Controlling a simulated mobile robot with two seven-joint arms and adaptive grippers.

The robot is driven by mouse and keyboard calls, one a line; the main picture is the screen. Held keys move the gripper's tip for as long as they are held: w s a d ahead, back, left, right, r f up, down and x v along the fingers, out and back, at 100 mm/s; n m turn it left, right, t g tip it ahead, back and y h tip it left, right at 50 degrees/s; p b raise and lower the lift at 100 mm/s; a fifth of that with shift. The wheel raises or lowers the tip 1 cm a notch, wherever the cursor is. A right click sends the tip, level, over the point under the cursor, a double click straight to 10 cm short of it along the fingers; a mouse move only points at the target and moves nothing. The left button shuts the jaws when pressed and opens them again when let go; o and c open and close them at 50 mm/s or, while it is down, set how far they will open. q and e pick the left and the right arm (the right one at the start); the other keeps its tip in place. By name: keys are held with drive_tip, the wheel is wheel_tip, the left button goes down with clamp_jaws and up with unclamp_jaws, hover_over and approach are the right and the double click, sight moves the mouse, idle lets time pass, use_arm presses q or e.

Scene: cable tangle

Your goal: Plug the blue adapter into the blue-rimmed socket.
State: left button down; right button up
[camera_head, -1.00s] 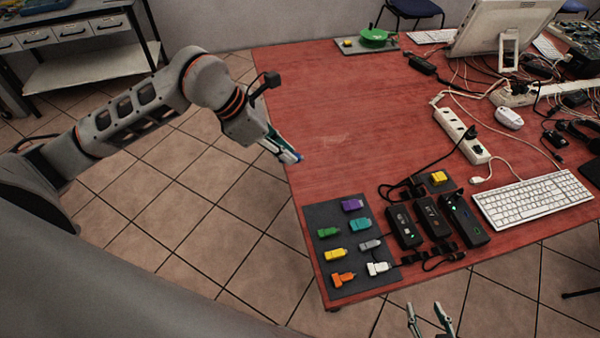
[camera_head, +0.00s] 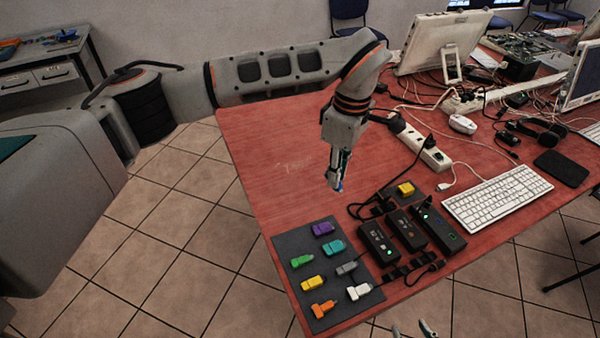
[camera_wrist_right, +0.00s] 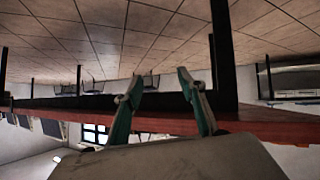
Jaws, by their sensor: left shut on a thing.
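My left gripper (camera_head: 339,178) points down over the red table and is shut on the blue adapter (camera_head: 339,187), of which only a small blue end shows at the fingertips. It is above the table, behind the grey mat and left of the black boxes.
A grey mat (camera_head: 289,243) holds several coloured adapters. A white power strip (camera_head: 424,150), loose cables and a keyboard (camera_head: 498,198) are to the right. The table's left part is clear.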

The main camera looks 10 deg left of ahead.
use_arm(q)
drive_tip(key=shift+w+d+f+m+t+h+b, duration=0.85)
drive_tip(key=shift+d+f+m+h+b, duration=0.7)
drive_tip(key=shift+d+m, duration=2.85)
drive_tip(key=shift+w+d+f+m+t+h+b, duration=0.75)
drive_tip(key=shift+d+f+m+b, duration=1.35)
drive_tip(key=shift+d+m, duration=2.3)
drive_tip(key=shift+w+d+f+m+t+h+b, duration=0.6)
drive_tip(key=shift+w+d+f+m+h+b, duration=1.25)
drive_tip(key=shift+d+m, duration=2.5)
drive_tip(key=f, duration=0.1)
drive_tip(key=s+d+f+n+y, duration=0.1)
drive_tip(key=shift+s+d+f+p, duration=0.15)
drive_tip(key=shift+s+f+p, duration=0.15)
drive_tip(key=shift+p, duration=0.1)
use_arm(e)
wheel_tip(320, 180, down, 9)
drive_tip(key=shift+s+a+n, duration=0.2)
drive_tip(key=shift+s+n, duration=0.1)
drive_tip(key=shift+s, duration=0.1)
drive_tip(key=shift+s+f, duration=0.15)
drive_tip(key=shift+f, duration=0.05)
use_arm(q)
drive_tip(key=shift+f+b, duration=0.4)
drive_tip(key=shift+f, duration=0.8)
use_arm(e)
drive_tip(key=shift+s+f, duration=0.3)
drive_tip(key=shift+f, duration=0.3)
